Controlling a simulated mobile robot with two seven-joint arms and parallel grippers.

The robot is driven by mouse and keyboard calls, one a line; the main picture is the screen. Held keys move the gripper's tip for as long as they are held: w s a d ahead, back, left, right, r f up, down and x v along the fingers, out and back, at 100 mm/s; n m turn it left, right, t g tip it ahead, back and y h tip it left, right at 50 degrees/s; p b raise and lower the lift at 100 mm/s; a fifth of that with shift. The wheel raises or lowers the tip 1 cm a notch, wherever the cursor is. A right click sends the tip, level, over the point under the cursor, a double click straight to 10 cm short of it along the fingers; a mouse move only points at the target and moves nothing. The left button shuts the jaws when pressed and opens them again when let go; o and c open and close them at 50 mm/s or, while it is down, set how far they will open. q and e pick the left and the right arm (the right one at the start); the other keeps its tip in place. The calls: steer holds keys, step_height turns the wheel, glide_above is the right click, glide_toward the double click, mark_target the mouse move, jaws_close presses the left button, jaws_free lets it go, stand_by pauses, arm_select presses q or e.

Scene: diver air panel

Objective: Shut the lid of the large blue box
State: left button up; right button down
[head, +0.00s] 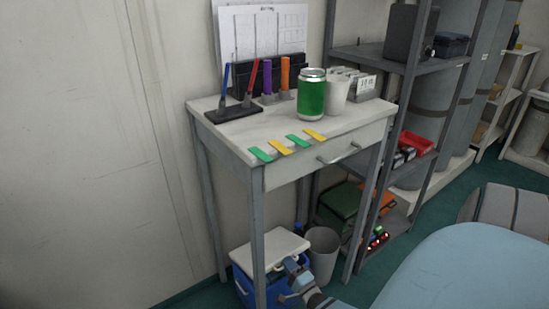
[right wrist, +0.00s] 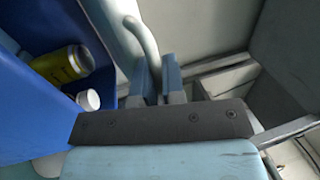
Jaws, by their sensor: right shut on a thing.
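The large blue box (head: 244,287) stands on the floor under the desk, partly hidden by a desk leg. Its white lid (head: 262,248) is over it and looks tilted, not fully down. In the right wrist view the blue box (right wrist: 35,120) shows its open inside, with a yellow can (right wrist: 62,65) and a white-topped item (right wrist: 88,99) in it. My right gripper (head: 291,262) is at the lid's front edge. In the right wrist view its fingers (right wrist: 158,72) are closed at the pale lid (right wrist: 112,28); the exact grip is partly hidden. My left gripper is not in view.
The desk (head: 258,164) stands over the box, its legs close to my right arm. A grey bin (head: 323,250) stands just right of the box. A metal shelf rack (head: 408,110) is further right. A green can (head: 312,96) stands on the desk.

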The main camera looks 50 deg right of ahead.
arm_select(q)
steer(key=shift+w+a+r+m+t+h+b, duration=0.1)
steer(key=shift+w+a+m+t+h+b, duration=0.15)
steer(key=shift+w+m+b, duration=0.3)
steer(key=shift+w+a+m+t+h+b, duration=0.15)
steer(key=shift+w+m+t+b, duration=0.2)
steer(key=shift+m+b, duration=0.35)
arm_select(e)
step_height(320, 180, down, 8)
steer(key=s+t+h, duration=0.1)
steer(key=s+t, duration=0.1)
steer(key=t, duration=0.1)
steer(key=shift+a+f, duration=0.2)
steer(key=shift+a, duration=0.05)
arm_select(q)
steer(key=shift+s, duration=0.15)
arm_select(e)
steer(key=shift+t, duration=0.4)
